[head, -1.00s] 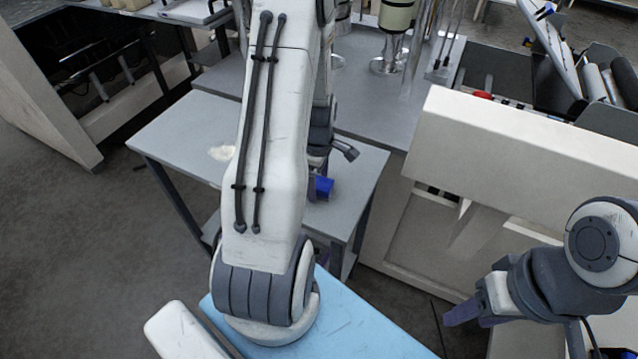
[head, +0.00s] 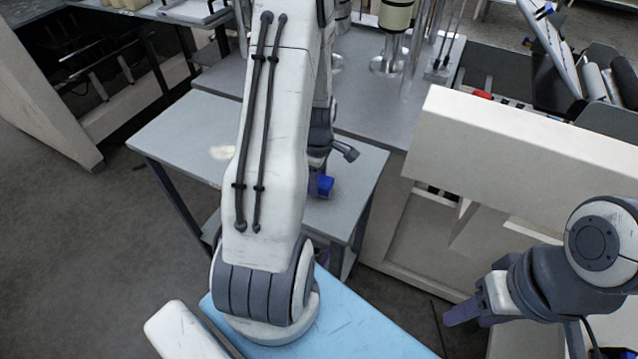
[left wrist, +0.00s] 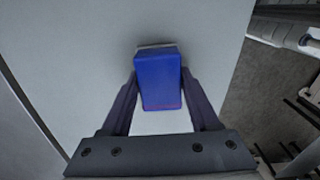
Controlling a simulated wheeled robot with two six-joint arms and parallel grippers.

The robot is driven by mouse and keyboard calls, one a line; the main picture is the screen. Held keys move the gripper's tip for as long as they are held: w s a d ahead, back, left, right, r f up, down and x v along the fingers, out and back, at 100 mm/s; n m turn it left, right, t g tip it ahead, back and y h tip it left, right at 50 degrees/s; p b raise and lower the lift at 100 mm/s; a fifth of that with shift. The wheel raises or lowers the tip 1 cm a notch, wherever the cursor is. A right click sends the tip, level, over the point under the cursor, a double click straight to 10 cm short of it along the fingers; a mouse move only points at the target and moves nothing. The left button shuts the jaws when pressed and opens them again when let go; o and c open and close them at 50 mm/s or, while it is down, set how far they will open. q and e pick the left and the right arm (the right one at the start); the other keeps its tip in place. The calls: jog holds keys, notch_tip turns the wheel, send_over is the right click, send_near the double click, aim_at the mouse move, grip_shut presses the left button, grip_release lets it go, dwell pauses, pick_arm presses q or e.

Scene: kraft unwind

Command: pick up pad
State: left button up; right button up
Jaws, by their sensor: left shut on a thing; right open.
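The pad (left wrist: 158,82) is a blue block with a pale layer at its far edge. In the left wrist view it sits between the two dark fingers of my left gripper (left wrist: 160,100), which is shut on it. In the head view a blue part of the pad (head: 326,186) shows beside my left arm, over the grey table; the arm hides most of the gripper. I cannot tell whether the pad touches the table. My right gripper (head: 462,314) is open and empty at the lower right, away from the table.
The grey table (head: 185,130) is mostly clear, with a pale patch (head: 222,152) on its left. A cream machine housing (head: 520,165) stands to the right. A higher grey surface with metal posts (head: 390,65) lies behind. Dark floor shows at the left.

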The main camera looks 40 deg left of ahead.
pick_arm(q)
jog(key=shift+r, duration=0.4)
jog(key=r+b, duration=0.1)
jog(key=r, duration=0.2)
jog(key=shift+s, duration=0.2)
jog(key=s+r+b, duration=0.2)
jog(key=s+r, duration=0.4)
jog(key=s, duration=0.5)
jog(key=shift+s+d+r+b, duration=0.15)
jog(key=shift+r+b, duration=0.15)
